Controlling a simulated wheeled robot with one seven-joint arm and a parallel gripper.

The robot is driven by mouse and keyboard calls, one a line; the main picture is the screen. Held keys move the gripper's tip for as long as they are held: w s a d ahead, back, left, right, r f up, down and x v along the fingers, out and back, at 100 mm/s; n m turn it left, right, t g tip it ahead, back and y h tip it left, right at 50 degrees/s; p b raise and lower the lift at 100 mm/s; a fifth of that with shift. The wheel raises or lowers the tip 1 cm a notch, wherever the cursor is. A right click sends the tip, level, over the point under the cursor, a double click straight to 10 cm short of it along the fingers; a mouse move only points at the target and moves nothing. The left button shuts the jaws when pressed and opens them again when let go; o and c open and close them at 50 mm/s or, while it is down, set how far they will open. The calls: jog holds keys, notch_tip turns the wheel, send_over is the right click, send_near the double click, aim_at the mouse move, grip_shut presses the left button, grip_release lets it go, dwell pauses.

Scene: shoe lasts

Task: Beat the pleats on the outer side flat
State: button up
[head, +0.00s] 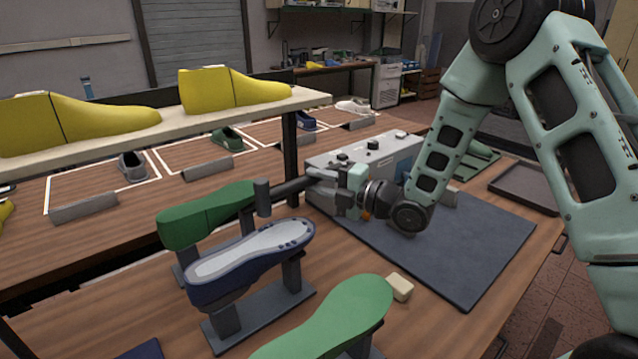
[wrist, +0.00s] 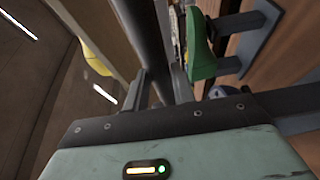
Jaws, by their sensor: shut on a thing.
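A navy shoe upper (head: 222,289) is pulled over a last, sole up, on a grey stand. Its pale grey insole (head: 240,258) faces up, and dark blue pleats (head: 300,229) ring the edge at the right end. My gripper (head: 322,184) is shut on the dark handle of a hammer (head: 262,197). The handle points left, and the head hangs above and behind the upper, apart from it, in front of the green last. In the wrist view the handle (wrist: 147,40) runs between the fingers (wrist: 158,88); the hammer head cannot be made out there.
A green last (head: 200,216) stands behind the upper and another (head: 335,322) in front. A small beige block (head: 400,287) lies to the right. Yellow lasts (head: 232,88) stand on a raised shelf (head: 308,99) behind. A dark mat (head: 470,245) at the right is mostly clear.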

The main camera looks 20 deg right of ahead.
jog(key=shift+f, duration=0.1)
notch_tip(320, 180, down, 3)
jog(key=b, duration=0.4)
jog(key=shift+f, duration=0.1)
grip_shut()
notch_tip(320, 180, up, 6)
jog(key=p, duration=0.1)
dwell(0.4)
